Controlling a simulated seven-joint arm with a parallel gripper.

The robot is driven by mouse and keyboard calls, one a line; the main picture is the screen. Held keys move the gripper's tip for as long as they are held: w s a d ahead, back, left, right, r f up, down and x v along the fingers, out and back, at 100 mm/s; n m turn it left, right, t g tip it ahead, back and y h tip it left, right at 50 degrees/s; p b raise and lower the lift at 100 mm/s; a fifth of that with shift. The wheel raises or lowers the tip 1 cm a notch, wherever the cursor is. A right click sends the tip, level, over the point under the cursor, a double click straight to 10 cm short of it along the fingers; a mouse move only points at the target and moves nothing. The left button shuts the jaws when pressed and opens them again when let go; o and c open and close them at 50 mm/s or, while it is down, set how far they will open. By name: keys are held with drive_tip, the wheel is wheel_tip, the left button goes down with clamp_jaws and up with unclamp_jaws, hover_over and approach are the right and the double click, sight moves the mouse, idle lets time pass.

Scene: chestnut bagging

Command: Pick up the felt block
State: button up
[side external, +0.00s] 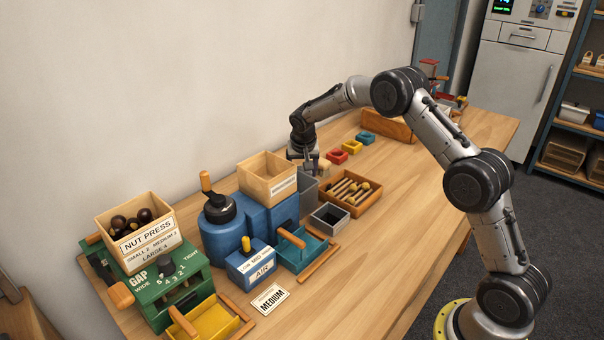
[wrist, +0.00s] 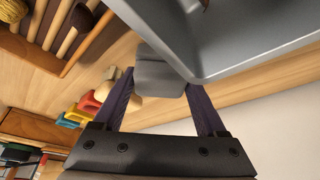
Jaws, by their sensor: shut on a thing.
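The felt block (wrist: 160,74) is a small grey block that sits between my fingertips in the wrist view. My gripper (wrist: 158,88) is shut on it, with a dark finger against each side. In the side external view, my gripper (side external: 308,166) points down just behind the grey bin (side external: 306,190), near the wall side of the table. The block cannot be made out clearly in that view. The bin's wall is very close to the block in the wrist view (wrist: 215,62); I cannot tell whether they touch.
A wooden tray of brushes (side external: 378,199) and a small dark open box (side external: 329,217) stand close by. A pale wooden piece (wrist: 122,100) lies beyond the block. Red (side external: 337,156), yellow (side external: 352,147) and teal (side external: 366,138) pieces stand farther back. The blue machine (side external: 243,222) is left.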

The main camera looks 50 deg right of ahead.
drive_tip(key=shift+r, duration=0.55)
drive_tip(key=s+a+r, duration=0.3)
drive_tip(key=s+r, duration=0.8)
drive_tip(key=s, duration=0.2)
drive_tip(key=shift+s+a+r, duration=0.2)
drive_tip(key=shift+s+a, duration=0.05)
drive_tip(key=shift+a, duration=0.15)
drive_tip(key=o, duration=1)
drive_tip(key=c, duration=1)
